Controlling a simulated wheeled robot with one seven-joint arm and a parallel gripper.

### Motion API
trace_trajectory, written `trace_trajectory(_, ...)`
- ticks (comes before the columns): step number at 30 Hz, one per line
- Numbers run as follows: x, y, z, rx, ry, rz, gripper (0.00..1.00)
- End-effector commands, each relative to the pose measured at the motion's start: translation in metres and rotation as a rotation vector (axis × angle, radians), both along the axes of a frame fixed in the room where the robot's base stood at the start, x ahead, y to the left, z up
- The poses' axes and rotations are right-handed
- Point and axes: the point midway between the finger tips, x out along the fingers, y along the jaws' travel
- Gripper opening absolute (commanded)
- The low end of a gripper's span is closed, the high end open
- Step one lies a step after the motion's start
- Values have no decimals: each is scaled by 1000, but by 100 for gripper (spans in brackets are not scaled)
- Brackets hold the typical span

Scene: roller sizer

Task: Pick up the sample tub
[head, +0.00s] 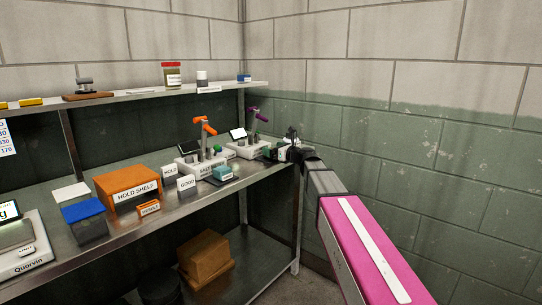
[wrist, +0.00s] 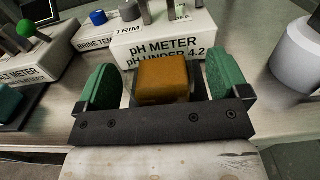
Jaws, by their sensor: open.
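An amber block-like tub (wrist: 163,80), which looks like the sample tub, sits on a dark pad in front of the pH meter (wrist: 160,47) in the wrist view. My gripper (wrist: 157,80) is open, with one green finger to the left of the tub and one to the right. Gaps show between the fingers and the tub. The dark gripper body hides the tub's near lower edge. In the head view my gripper (head: 284,153) is at the right end of the bench, and I cannot make out the tub there.
The salt meter (head: 200,165) stands left of the pH meter, with a teal block (head: 222,171) on a pad before it. A white cylinder (wrist: 300,48) stands right of the gripper. The orange hold shelf (head: 127,183) is farther left. A wall shelf (head: 130,96) runs above.

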Motion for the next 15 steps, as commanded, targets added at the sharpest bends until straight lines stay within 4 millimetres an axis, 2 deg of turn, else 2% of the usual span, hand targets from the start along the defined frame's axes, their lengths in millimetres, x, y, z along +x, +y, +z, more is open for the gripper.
trace_trajectory(2,5,5,0,-1,1,-1,94)
trace_trajectory(8,4,6,0,-1,1,-1,94)
trace_trajectory(10,4,6,0,-1,1,-1,77)
trace_trajectory(13,4,6,0,-1,1,-1,45)
trace_trajectory(14,4,6,0,-1,1,-1,37)
trace_trajectory(15,4,6,0,-1,1,-1,37)
